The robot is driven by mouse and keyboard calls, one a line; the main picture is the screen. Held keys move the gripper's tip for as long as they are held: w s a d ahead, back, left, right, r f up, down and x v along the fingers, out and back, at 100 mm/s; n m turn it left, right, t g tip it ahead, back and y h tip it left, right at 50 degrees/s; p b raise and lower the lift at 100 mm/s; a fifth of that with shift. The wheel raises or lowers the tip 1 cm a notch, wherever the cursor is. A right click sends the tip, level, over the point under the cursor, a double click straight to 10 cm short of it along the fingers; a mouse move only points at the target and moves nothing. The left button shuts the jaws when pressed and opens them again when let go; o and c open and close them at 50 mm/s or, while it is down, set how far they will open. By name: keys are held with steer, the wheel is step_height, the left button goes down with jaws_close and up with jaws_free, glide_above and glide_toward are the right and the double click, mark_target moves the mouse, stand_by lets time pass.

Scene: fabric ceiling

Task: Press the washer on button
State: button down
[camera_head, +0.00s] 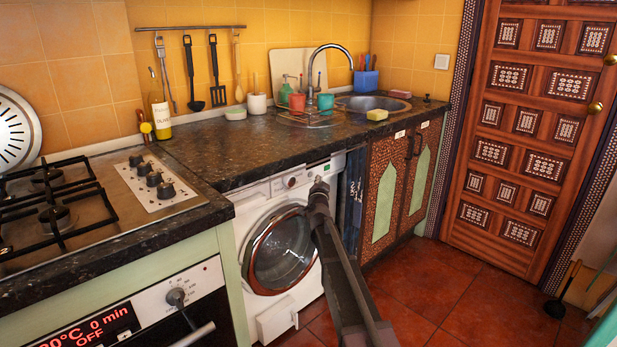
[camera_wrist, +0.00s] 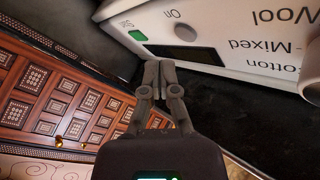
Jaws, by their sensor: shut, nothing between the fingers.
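The white washer (camera_head: 250,235) with a round glass door stands under the dark counter. In the wrist view its control panel (camera_wrist: 238,30) appears upside down. A round grey button (camera_wrist: 185,33) sits beside the word "On", and a small green rectangle (camera_wrist: 138,35) lies near the panel's end. A dark display (camera_wrist: 188,53) is between the button and the panel's edge. My gripper (camera_wrist: 160,66) is shut and empty, with its tips close to the green rectangle and display; I cannot tell whether they touch. In the head view my gripper (camera_head: 319,184) is before the panel's right part.
The counter (camera_head: 215,165) overhangs the washer close above the panel. A large dial (camera_wrist: 311,68) is at the wrist view's right edge. A stove (camera_head: 60,215) is left, patterned cabinets (camera_head: 400,185) are right. Red tiled floor (camera_head: 430,290) is open before the wooden door (camera_head: 525,130).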

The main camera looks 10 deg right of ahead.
steer(key=shift+s+d, duration=0.65)
steer(key=shift+s, duration=0.3)
steer(key=shift+s+d, duration=0.65)
steer(key=shift+s, duration=0.25)
